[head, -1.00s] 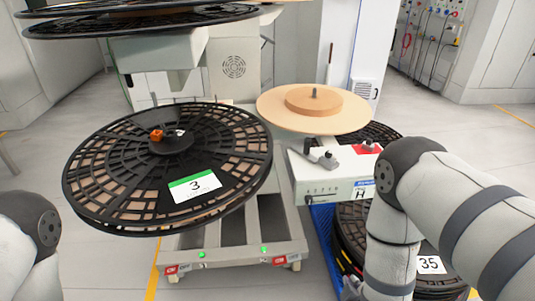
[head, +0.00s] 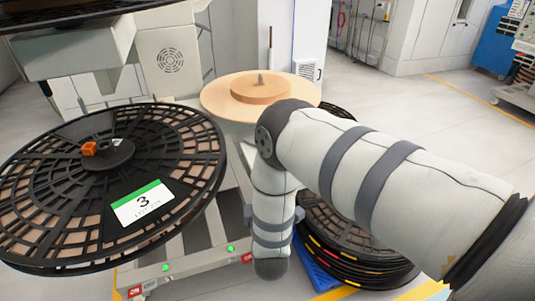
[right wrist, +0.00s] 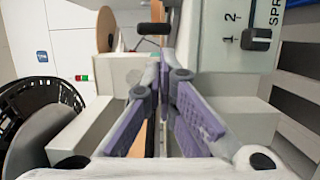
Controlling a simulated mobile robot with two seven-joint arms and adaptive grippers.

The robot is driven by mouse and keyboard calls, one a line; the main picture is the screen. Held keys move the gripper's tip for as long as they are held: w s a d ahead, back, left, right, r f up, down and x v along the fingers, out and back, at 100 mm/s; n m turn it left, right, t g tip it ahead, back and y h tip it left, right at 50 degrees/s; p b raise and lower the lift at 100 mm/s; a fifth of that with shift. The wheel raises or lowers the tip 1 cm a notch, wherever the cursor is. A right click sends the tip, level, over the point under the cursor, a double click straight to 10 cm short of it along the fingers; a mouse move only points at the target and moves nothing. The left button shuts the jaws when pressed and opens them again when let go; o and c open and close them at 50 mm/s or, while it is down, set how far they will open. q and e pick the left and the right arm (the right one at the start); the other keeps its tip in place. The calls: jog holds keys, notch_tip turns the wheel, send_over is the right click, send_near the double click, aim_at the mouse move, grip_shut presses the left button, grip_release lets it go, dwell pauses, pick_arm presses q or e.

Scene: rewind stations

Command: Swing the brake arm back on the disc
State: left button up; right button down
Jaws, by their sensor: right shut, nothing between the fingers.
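The pale wooden disc (head: 222,103) lies flat at the centre of the head view, with a brown core (head: 260,90) and a grey spindle on top. It also shows edge-on in the right wrist view (right wrist: 105,28). The brake arm is hidden behind my right arm in the head view. In the right wrist view a dark bar-shaped handle (right wrist: 152,28), which may belong to it, shows just beyond my fingertips. My right gripper (right wrist: 168,62) is shut and empty beside the control box (right wrist: 225,35). My left gripper is not in view.
A black reel labelled 3 (head: 60,200) fills the left, with an orange piece (head: 89,149) near its hub. Stacked black reels (head: 350,250) stand below my right arm. A black slider (right wrist: 257,38) sits on the box face. Open floor lies at the right.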

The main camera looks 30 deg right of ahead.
jog(key=x, duration=0.7)
jog(key=shift+w+d+f+b, duration=0.1)
jog(key=shift+w+d+b, duration=0.15)
jog(key=shift+b, duration=0.15)
jog(key=d, duration=0.2)
jog(key=shift+w+d, duration=0.25)
jog(key=shift+w, duration=0.1)
jog(key=shift+w+d, duration=0.15)
jog(key=shift+d, duration=0.4)
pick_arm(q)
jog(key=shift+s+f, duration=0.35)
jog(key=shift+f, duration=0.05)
pick_arm(e)
jog(key=shift+d+n+t+y+p, duration=0.3)
jog(key=shift+d+n+t+y, duration=0.4)
jog(key=shift+y, duration=0.4)
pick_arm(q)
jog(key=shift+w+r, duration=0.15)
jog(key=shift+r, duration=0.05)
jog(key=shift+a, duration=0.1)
